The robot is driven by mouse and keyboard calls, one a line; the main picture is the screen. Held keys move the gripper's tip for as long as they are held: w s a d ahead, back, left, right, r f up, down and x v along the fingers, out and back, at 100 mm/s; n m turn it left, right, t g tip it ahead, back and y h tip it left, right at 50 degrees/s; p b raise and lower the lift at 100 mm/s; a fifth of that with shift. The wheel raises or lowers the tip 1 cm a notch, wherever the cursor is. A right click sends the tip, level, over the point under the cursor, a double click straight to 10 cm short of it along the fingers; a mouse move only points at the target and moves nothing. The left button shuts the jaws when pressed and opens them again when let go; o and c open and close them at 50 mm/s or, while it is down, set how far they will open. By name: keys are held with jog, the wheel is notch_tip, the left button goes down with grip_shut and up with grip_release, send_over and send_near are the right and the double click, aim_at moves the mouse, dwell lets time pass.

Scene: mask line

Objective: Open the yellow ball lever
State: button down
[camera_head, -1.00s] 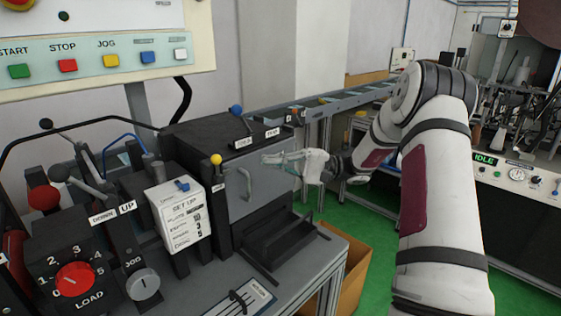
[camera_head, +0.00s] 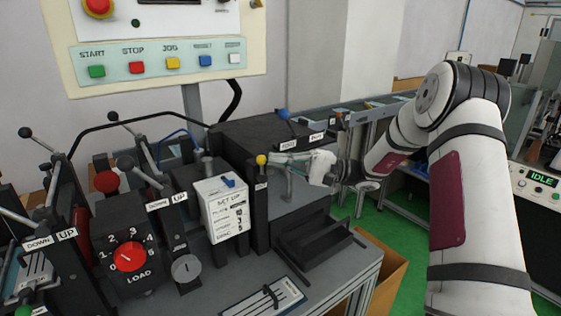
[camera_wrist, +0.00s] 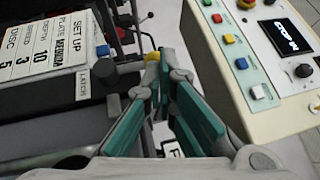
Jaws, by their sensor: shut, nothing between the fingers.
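The yellow ball (camera_head: 261,160) tops a short dark lever post on the front of the machine, left of the grey door with a curved handle (camera_head: 288,186). My gripper (camera_head: 273,158) is level with the ball, its tips just to the right of it and very close. I cannot tell whether they touch. In the wrist view, the yellow ball (camera_wrist: 152,56) shows just beyond the tips of my gripper (camera_wrist: 166,60), with teal pads on the fingers. The gripper is shut and empty. The lower part of the lever is mostly hidden in the wrist view.
The white set-up box (camera_head: 220,208) with a blue switch stands left of the lever. The button panel (camera_head: 165,62) hangs at upper left. A black open tray (camera_head: 325,240) lies below the door.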

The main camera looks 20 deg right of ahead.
jog(key=shift+s+a+r+n+g+h+p, duration=0.15)
jog(key=shift+a+r+n+g+h+p, duration=0.2)
jog(key=shift+n+h, duration=0.25)
dwell(0.3)
jog(key=shift+s+a+r+n+g+h, duration=0.15)
jog(key=shift+a+n+g+h, duration=0.15)
jog(key=shift+h, duration=0.2)
jog(key=a+n+h+p, duration=0.1)
jog(key=h, duration=0.2)
jog(key=a+n+h+p, duration=0.1)
jog(key=a+n+h, duration=0.1)
jog(key=h, duration=0.1)
jog(key=s+a+f+n+h+p, duration=0.1)
jog(key=a+h, duration=0.1)
jog(key=h, duration=0.1)
jog(key=shift+s+a+h, duration=0.1)
jog(key=shift+a+h, duration=0.15)
jog(key=shift+h, duration=0.05)
jog(key=shift+r, duration=0.2)
jog(key=shift+r+p, duration=0.3)
jog(key=shift+r, duration=0.35)
